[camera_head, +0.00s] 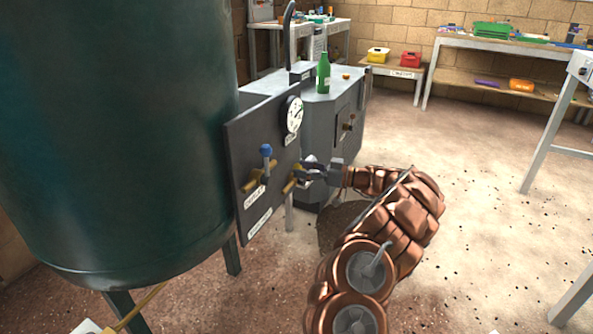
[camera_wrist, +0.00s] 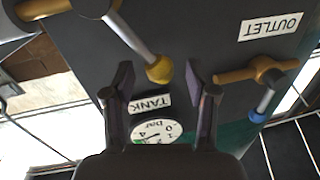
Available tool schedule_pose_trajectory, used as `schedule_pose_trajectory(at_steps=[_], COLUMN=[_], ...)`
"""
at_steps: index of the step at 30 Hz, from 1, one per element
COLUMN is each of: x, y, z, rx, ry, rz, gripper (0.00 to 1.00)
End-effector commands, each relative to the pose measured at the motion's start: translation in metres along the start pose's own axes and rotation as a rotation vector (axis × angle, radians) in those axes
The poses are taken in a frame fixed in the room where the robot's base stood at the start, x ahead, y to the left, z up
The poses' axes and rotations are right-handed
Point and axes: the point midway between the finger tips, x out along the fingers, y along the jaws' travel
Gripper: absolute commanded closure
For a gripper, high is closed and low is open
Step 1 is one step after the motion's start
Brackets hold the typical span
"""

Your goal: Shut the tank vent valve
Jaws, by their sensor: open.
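A dark panel (camera_head: 237,150) on the green tank carries two brass valves. One valve (camera_wrist: 40,8), at the wrist view's top left, has a grey lever with a yellow tip (camera_wrist: 160,70); its brass body (camera_head: 289,186) also shows in the head view. Its own label is unreadable. The other valve (camera_wrist: 255,70) has a blue-tipped handle (camera_head: 266,150) beside the OUTLET label (camera_wrist: 270,27). My gripper (camera_wrist: 159,80) is open, with the yellow tip appearing between its fingers; contact cannot be told. In the head view my gripper (camera_head: 308,170) is at the panel's right edge, partly hiding the lever.
A round gauge (camera_head: 292,114) and a TANK label (camera_wrist: 150,103) are on the panel near my fingers. The green tank (camera_head: 120,130) fills the left. A grey cabinet (camera_head: 312,112) with a green bottle (camera_head: 323,73) stands behind. Open floor (camera_head: 470,190) lies to the right.

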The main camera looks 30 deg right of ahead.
Motion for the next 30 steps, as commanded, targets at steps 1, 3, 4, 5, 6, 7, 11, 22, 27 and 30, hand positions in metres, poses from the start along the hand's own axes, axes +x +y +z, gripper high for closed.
schedule_pose_trajectory(at_steps=[1,3,4,5,6,7,11,22,27,30], x=[0.007,0.015,0.017,0.020,0.022,0.023,0.025,0.024,0.024,0.024], y=[0.000,0.001,0.001,0.001,0.001,0.001,0.001,0.001,0.001,0.001], z=[0.002,0.002,0.002,0.002,0.002,0.002,0.001,0.001,0.001,0.001], rx=[0.001,0.002,0.002,0.002,0.002,0.002,0.002,0.002,0.002,0.002], ry=[0.001,0.001,0.000,0.000,-0.001,-0.001,0.000,0.000,0.000,0.000], rz=[-0.001,0.002,0.002,0.002,0.002,0.002,0.003,0.003,0.003,0.003], gripper=[0.43,0.43,0.43,0.43,0.43,0.43,0.43,0.70,0.88,0.98])
